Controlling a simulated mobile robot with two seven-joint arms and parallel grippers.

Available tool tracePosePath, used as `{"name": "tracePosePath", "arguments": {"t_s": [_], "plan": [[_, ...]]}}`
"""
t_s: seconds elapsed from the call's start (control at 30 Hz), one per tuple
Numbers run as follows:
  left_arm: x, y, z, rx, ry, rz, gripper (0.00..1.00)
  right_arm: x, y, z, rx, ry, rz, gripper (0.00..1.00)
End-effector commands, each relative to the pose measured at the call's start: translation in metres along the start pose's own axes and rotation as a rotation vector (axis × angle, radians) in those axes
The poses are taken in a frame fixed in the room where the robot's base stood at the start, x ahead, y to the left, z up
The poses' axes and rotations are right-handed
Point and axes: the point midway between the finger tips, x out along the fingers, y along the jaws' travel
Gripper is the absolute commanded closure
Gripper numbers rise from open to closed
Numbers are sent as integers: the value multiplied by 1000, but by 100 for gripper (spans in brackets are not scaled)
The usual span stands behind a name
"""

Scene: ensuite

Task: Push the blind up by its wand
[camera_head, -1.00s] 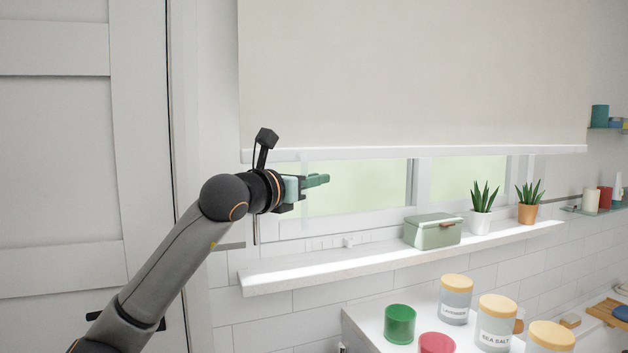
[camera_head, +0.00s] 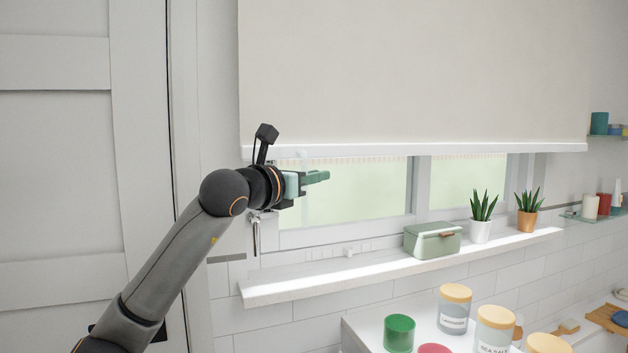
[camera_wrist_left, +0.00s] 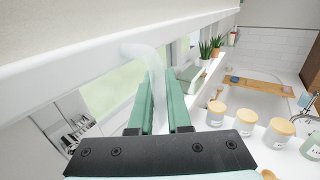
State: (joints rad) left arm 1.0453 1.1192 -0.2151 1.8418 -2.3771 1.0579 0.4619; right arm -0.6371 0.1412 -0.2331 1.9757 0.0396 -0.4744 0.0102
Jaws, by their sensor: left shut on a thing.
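The cream blind (camera_head: 410,75) covers the upper part of the window, and its white bottom bar (camera_head: 430,150) runs level across the glass. My left gripper (camera_head: 315,178) is just below the bar near its left end. In the left wrist view its green fingers (camera_wrist_left: 160,115) are shut on a pale, translucent wand (camera_wrist_left: 157,68), which curves up to the bottom bar (camera_wrist_left: 70,62). In the head view the wand shows only faintly, and the gripper hides part of it. My right gripper is not in view.
A window sill (camera_head: 330,283) below holds a green box (camera_head: 432,240) and two potted plants (camera_head: 482,230). Jars (camera_head: 455,310) and a green cup (camera_head: 399,333) stand on a lower counter. A panelled door (camera_head: 80,160) is at left.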

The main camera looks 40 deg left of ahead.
Motion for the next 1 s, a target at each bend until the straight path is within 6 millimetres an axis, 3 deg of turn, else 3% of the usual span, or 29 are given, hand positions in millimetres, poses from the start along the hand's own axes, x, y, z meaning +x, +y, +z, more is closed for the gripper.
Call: {"name": "tracePosePath", "arguments": {"t_s": [0.03, 0.2, 0.5, 0.7, 1.0], "plan": [[0, 0, 24, -3, -3, 0, 100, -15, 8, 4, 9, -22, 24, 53], [0, 0, 68, -2, -3, 0, 100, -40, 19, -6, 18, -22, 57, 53], [0, 0, 128, -1, -3, 0, 100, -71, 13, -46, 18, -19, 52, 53], [0, 0, 148, -1, -4, 0, 100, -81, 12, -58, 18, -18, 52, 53], [0, 0, 153, -1, -4, 0, 100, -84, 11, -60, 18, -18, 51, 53]]}}
